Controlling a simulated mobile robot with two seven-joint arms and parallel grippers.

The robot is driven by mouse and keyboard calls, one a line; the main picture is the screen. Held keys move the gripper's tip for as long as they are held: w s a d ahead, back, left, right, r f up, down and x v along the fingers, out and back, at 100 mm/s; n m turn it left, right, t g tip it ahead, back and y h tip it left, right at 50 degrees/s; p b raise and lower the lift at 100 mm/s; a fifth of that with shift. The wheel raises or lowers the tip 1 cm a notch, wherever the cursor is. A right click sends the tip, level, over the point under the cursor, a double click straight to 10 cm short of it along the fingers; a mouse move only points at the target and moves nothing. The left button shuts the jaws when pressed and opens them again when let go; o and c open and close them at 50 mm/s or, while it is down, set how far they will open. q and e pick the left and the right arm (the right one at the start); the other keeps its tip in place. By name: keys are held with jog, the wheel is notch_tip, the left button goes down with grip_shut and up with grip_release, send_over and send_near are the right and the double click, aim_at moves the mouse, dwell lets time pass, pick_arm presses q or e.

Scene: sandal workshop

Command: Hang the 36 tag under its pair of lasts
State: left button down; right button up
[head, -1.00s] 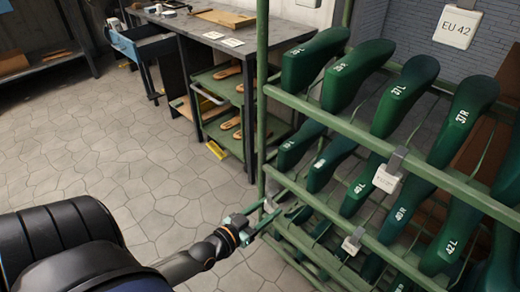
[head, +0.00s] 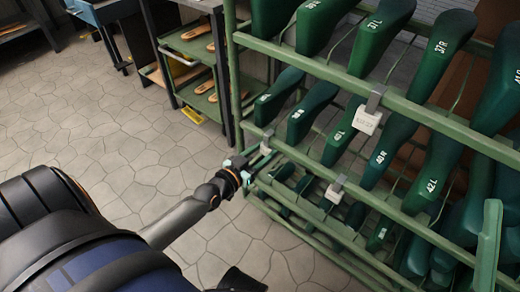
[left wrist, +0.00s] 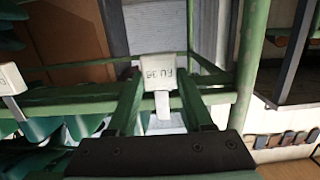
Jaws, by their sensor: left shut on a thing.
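A small pale tag (head: 265,148) with a grey clip is at the left end of the rack's lower front rail, in the head view. In the left wrist view it shows upside down as a plate (left wrist: 160,75) starting with "EU"; its last digit is hard to read. Dark green lasts (head: 320,22) stand in rows on the green rack (head: 400,92); the top left labels are hard to read. My right gripper is not in view.
Two other tags hang on the rack, one by the upper middle (head: 366,120) and one lower (head: 336,188). A green shelf cart (head: 195,48) with sandal soles stands behind at left. The stone floor (head: 95,115) between is clear.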

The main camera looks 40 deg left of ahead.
pick_arm(q)
jog(key=shift+f, duration=0.25)
jog(key=shift+c, duration=1.1)
grip_release()
jog(key=s+r+p, duration=0.1)
jog(key=s+p, duration=0.3)
jog(key=s, duration=0.8)
jog(key=shift+s+a+r, duration=0.15)
jog(key=shift+a+r, duration=0.25)
jog(key=shift+a, duration=0.05)
